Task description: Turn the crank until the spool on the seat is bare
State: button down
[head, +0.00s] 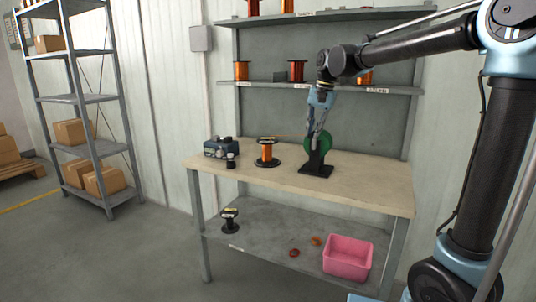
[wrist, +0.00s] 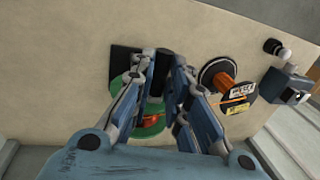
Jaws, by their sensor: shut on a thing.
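The crank winder is a green wheel (head: 321,143) on a black stand (head: 316,169), on the bench's right half. The green wheel also shows in the wrist view (wrist: 153,127), partly behind my fingers, with some orange on it. My gripper (head: 315,140) points down at the wheel and is shut on what seems to be the crank handle, which the fingers hide. In the wrist view my gripper (wrist: 163,72) covers the contact. The spool (head: 266,153), wound with orange wire, stands upright on a black base left of the winder. The spool's labelled top flange (wrist: 238,97) faces the wrist camera.
A blue-grey device (head: 220,148) sits at the bench's left end. The lower shelf (head: 270,239) holds a black spool (head: 229,219), small reddish rings (head: 315,241) and a pink bin (head: 347,258). Wall shelves with wire spools (head: 296,71) are behind. The bench top's right end is clear.

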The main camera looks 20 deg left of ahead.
jog(key=d+f, duration=0.6)
jog(key=f, duration=0.1)
jog(key=a+f, duration=0.5)
jog(key=shift+a, duration=0.5)
dwell(0.4)
jog(key=c, duration=1.5)
grip_release()
jog(key=shift+o, duration=0.2)
